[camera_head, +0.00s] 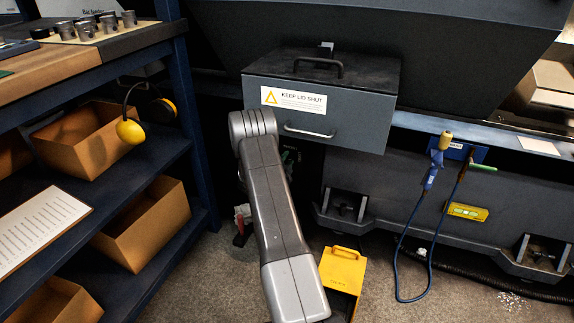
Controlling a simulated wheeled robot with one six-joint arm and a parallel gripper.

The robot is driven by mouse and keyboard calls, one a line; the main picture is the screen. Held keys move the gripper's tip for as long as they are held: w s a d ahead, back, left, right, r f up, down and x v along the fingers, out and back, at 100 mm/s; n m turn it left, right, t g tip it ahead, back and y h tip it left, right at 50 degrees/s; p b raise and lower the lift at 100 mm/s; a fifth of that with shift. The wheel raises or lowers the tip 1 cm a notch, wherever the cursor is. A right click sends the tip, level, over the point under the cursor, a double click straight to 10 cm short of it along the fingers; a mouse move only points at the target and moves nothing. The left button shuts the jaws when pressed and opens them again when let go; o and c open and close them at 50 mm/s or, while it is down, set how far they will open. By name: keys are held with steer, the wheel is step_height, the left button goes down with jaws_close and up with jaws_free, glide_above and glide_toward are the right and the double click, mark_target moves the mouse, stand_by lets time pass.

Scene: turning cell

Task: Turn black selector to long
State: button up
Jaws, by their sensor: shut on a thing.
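I cannot make out the black selector in this view. My grey arm crosses the middle of the picture, and its far end bends away in front of the dark lidded box. My gripper cannot be seen; the arm or the box hides it. The grey box (345,132) carries a "KEEP LID SHUT" label (293,101), a front handle and a black lid handle. Its lid is down.
A blue shelf rack with cardboard bins (85,140) and yellow ear defenders (130,131) stands at left. A yellow container (342,268) is on the floor beside my arm. A blue hose (398,258) hangs at right from the dark machine (395,185).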

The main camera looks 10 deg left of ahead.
steer(key=m, duration=0.5)
stand_by(0.6)
steer(key=o, duration=0.6)
steer(key=s+a+p, duration=0.1)
steer(key=s, duration=0.3)
steer(key=s+p, duration=0.1)
steer(key=s, duration=0.4)
steer(key=s+a+p, duration=0.1)
steer(key=s+p, duration=0.1)
steer(key=s, duration=0.2)
steer(key=shift+s+a, duration=0.3)
